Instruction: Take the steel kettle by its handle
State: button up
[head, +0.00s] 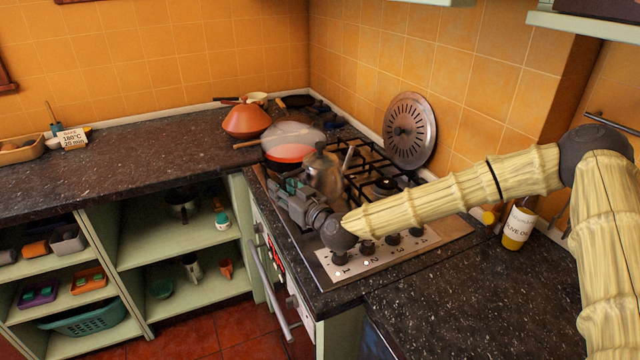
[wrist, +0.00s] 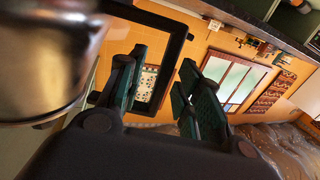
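The steel kettle (head: 324,168) stands on the stove, partly hidden behind my gripper in the head view. In the wrist view its shiny, blurred body (wrist: 45,60) fills the upper left. Its dark, angular handle (wrist: 172,68) loops out from the body toward the middle. My gripper (head: 283,187) is at the kettle's near left side in the head view. In the wrist view my gripper (wrist: 160,90) is open, and the outer bar of the handle shows in the gap between its fingers. I cannot tell whether the bar is at fingertip depth or a little beyond.
A red pan with a pale lid (head: 290,143) sits just behind the kettle, its handle pointing left. An orange tagine (head: 246,121) stands farther back. A round slotted metal disc (head: 410,131) leans on the wall. The left counter (head: 150,150) is mostly clear.

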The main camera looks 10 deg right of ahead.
grip_shut()
jog(key=shift+r, duration=0.1)
dwell(0.3)
jog(key=shift+r, duration=0.1)
